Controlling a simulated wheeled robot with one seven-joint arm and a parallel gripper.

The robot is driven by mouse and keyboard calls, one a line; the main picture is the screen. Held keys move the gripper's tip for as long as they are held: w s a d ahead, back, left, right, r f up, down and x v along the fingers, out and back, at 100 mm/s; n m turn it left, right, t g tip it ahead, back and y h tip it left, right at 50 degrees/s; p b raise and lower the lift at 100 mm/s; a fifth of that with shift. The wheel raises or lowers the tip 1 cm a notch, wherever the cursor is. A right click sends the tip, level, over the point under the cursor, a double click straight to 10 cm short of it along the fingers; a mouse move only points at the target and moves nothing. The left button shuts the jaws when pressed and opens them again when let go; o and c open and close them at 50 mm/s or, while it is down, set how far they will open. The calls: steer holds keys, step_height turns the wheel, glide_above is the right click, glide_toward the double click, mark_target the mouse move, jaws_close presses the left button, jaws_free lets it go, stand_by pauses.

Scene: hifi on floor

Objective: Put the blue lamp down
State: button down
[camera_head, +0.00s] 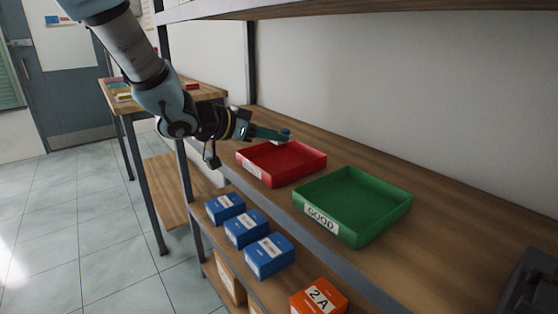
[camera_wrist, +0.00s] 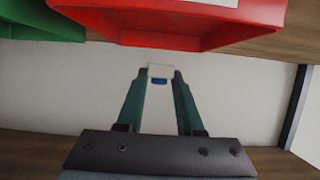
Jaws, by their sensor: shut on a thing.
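My gripper (camera_head: 287,138) reaches over the far edge of the red tray on the shelf.
The red tray (camera_head: 265,180) and the green tray (camera_head: 345,238) marked GOOD stand side by side on the wooden shelf, both empty. Blue boxes (camera_head: 246,228) and an orange box (camera_head: 318,298) are on the shelf below. A wall (camera_head: 400,90) rises behind, and another shelf is overhead.

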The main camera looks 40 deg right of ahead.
mark_target(273, 167)
steer(key=shift+f, duration=2.95)
steer(key=shift+f, duration=0.1)
steer(key=c, duration=0.5)
jaws_free()
steer(key=shift+c, duration=0.2)
